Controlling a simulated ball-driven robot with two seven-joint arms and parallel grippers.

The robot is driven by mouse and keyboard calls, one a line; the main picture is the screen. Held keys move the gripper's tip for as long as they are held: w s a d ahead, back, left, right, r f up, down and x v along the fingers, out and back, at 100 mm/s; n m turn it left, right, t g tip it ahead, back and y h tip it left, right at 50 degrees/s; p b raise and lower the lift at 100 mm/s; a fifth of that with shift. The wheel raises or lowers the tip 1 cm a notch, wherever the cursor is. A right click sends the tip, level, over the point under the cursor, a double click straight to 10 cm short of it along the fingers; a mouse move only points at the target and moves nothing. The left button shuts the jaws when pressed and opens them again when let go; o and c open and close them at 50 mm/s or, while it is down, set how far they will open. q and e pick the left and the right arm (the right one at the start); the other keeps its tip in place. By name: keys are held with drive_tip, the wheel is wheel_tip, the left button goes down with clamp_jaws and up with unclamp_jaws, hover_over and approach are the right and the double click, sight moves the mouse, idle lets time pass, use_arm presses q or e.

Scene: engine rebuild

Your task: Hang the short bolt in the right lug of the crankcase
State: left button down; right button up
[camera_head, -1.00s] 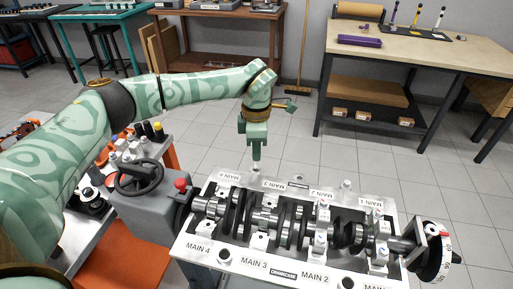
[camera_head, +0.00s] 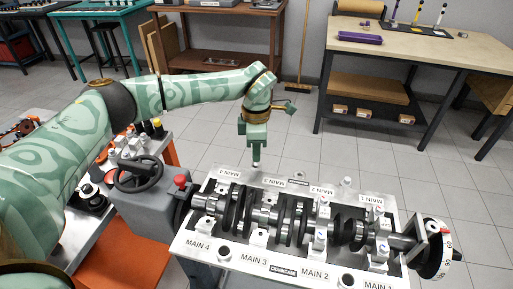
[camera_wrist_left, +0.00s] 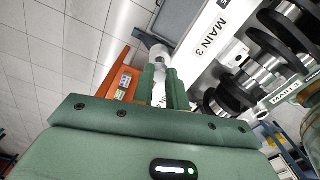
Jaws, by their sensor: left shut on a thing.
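My left gripper (camera_head: 257,158) points down above the back edge of the crankcase (camera_head: 235,254), near the MAIN 3 mark on its far rim. Its fingers are shut on a small silver piece, which looks like the short bolt (camera_wrist_left: 158,52) in the left wrist view. Its lower end shows as a pale tip in the head view (camera_head: 257,165). The fingers hide much of it. I cannot tell for sure which fitting is the right lug. The crankshaft (camera_head: 285,222) lies in the crankcase. My right gripper is out of view.
A grey unit with a handwheel (camera_head: 138,172) and red button (camera_head: 180,180) stands left of the crankcase. A dial wheel (camera_head: 434,250) is at its right end. Small upright cylinders, one at the back rim (camera_head: 347,183), stand on the crankcase.

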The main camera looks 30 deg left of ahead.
use_arm(q)
drive_tip(key=shift+f+b, duration=0.35)
drive_tip(key=shift+f, duration=1.1)
idle(0.5)
drive_tip(key=c, duration=1.6)
unclamp_jaws()
drive_tip(key=shift+c, duration=0.2)
drive_tip(key=shift+r, duration=0.25)
drive_tip(key=shift+r+p, duration=1.15)
drive_tip(key=shift+p, duration=0.1)
drive_tip(key=shift+r, duration=0.15)
drive_tip(key=o, duration=0.6)
drive_tip(key=shift+c, duration=0.2)
